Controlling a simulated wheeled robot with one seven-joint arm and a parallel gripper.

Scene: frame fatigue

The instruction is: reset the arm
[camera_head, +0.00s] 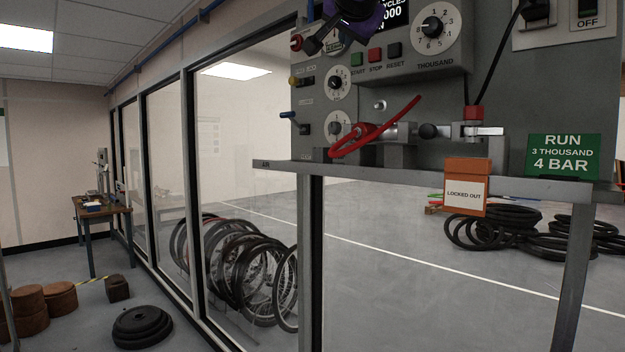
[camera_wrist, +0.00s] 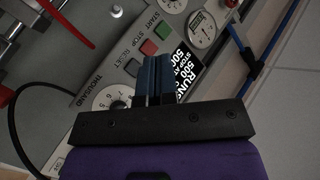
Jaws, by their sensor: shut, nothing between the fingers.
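My gripper (camera_head: 322,40) is at the top of the head view, in front of the upper left part of a grey control panel (camera_head: 395,101). Its purple wrist cuts across the panel's upper edge. In the wrist view its two blue-grey fingers (camera_wrist: 154,58) lie side by side, shut and empty. They overlap the panel face near the dark display (camera_wrist: 188,72) and the thousand dial (camera_wrist: 112,98). I cannot tell whether the fingertips touch the panel. They partly hide a gauge (camera_head: 338,40) in the head view.
Green, red and black buttons (camera_head: 376,54) and several dials lie on the panel. An orange "locked out" tag (camera_head: 466,188) and a green "run" sign (camera_head: 564,155) are at right. A black cable (camera_head: 490,65) hangs nearby.

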